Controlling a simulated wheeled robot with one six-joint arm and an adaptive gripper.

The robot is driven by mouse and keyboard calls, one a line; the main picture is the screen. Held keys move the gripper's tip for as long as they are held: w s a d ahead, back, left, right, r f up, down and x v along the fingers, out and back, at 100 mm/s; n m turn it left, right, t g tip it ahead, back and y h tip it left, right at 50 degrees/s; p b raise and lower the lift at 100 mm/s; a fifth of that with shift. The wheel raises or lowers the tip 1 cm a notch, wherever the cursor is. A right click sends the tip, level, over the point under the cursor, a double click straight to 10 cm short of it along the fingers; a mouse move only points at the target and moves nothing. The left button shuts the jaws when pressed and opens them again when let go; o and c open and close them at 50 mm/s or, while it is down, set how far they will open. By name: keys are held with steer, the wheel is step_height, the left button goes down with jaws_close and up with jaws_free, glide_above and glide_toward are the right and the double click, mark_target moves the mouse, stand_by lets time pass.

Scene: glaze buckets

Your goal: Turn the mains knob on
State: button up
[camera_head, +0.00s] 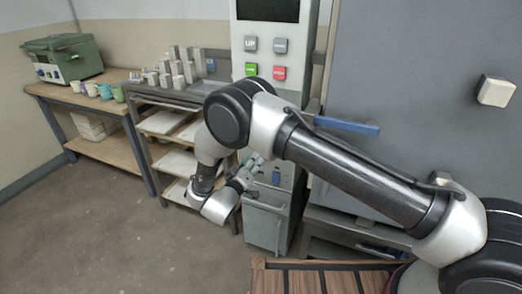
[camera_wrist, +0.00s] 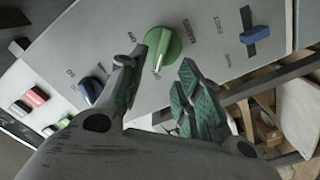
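The green mains knob (camera_wrist: 163,47) is on a light grey panel (camera_wrist: 215,40) in the wrist view, beside the printed word MAINS. Its grip ridge looks roughly upright in the picture; I cannot tell its setting for sure. My gripper (camera_wrist: 162,62) is open, with its green-padded fingertips on either side of the knob's lower part. I cannot tell whether either fingertip touches it. In the head view my gripper (camera_head: 252,168) is in front of the grey cabinet, below the button panel, and the green knob is not clearly visible there.
Two blue controls, one left (camera_wrist: 90,90) and one right (camera_wrist: 257,34), flank the green knob. Red and green buttons (camera_wrist: 34,97) are at the left. In the head view, shelves (camera_head: 165,125) stand left of the cabinet (camera_head: 268,222). The floor at left is clear.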

steer(key=x, duration=0.7)
steer(key=shift+w, duration=0.3)
steer(key=shift+d+f, duration=0.1)
jaws_close()
